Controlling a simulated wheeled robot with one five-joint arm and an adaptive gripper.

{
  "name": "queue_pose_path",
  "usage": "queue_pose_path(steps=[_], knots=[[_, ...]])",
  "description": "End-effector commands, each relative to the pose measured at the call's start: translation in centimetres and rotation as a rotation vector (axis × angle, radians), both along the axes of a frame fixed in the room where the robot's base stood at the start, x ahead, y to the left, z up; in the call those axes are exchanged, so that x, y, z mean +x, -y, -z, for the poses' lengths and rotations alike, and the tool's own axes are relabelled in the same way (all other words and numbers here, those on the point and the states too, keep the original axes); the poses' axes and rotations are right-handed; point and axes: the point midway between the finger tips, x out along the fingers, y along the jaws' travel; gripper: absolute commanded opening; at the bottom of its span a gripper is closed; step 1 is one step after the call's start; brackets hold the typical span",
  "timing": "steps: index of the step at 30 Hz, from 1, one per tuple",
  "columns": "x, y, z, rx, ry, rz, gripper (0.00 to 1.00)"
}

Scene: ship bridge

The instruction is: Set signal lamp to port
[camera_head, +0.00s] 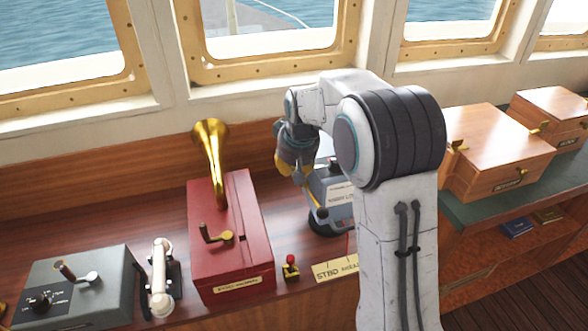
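A grey device (331,212) with a pale label plate stands on the wooden console, partly hidden behind my arm. Its label is too small to read surely, so I cannot tell whether it is the signal lamp. My gripper (298,176) hangs pointing down at the device's upper left, close to the lever. Whether it touches the lever, and how its fingers stand, I cannot tell. A cream plate (335,269) beginning "STBD" lies in front of the device, partly covered by my arm.
Left of the device stand a red box (226,262) with a brass horn (210,150), a white handset (160,278) and a grey control box (78,290). A small red-topped control (291,266) is close by. Wooden boxes (493,150) stand on the right shelf.

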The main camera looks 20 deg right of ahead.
Motion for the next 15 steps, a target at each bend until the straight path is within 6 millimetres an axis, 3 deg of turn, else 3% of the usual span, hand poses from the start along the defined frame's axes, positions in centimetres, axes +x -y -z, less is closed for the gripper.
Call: queue_pose_path(steps=[15], knots=[[-0.58, 0.00, 0.19, 0.000, -0.002, 0.000, 0.00]])
